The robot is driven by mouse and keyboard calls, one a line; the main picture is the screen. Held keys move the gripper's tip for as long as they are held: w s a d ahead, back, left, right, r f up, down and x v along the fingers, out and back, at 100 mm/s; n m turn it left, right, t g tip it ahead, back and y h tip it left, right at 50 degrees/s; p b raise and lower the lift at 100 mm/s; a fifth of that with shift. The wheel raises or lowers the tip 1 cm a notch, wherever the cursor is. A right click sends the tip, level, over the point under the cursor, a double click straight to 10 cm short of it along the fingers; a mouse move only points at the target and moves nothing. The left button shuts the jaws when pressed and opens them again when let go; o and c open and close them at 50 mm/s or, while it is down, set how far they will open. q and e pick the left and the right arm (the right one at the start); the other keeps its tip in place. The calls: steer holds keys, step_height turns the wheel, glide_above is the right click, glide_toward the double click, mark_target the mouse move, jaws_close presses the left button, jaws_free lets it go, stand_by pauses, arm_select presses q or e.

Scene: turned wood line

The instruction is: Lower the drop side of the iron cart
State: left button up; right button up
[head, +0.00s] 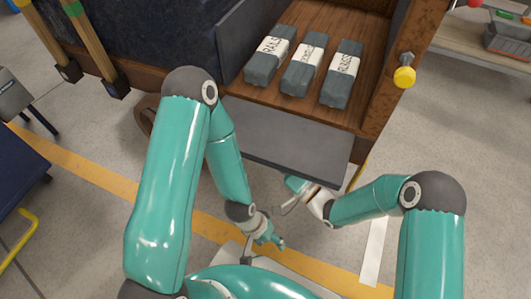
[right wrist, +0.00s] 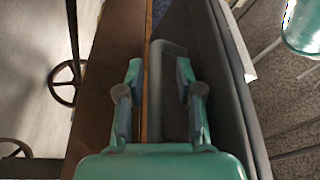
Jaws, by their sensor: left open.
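The iron cart (head: 373,128) stands at the top of the head view with its wooden bed open toward me. Its grey drop side (head: 285,140) slopes out and down from the bed's near edge; I cannot tell whether it hangs fully down. My left gripper (head: 275,242) is open and empty, below and apart from the panel. My right gripper (head: 300,186) is at the panel's lower right edge, partly hidden there. In the right wrist view its fingers (right wrist: 158,90) are spread, with a grey handle-like bar (right wrist: 167,48) between them; contact is unclear.
Several grey labelled bundles, among them one marked RAILS (head: 270,55), lie on the bed. A yellow knob (head: 404,77) sits on the right corner post. A bench with a toolbox (head: 508,38) is at the top right.

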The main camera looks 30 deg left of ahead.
steer(key=shift+r, duration=0.1)
steer(key=v, duration=1.2)
steer(key=shift+d+f, duration=0.1)
steer(key=shift+f, duration=0.1)
steer(key=w+f+v, duration=0.1)
steer(key=v, duration=0.8)
steer(key=w+f+v, duration=0.1)
steer(key=f+v, duration=0.1)
steer(key=v, duration=0.7)
steer(key=shift+w+d, duration=0.2)
steer(key=shift+d, duration=0.2)
stand_by(0.8)
steer(key=shift+f, duration=0.1)
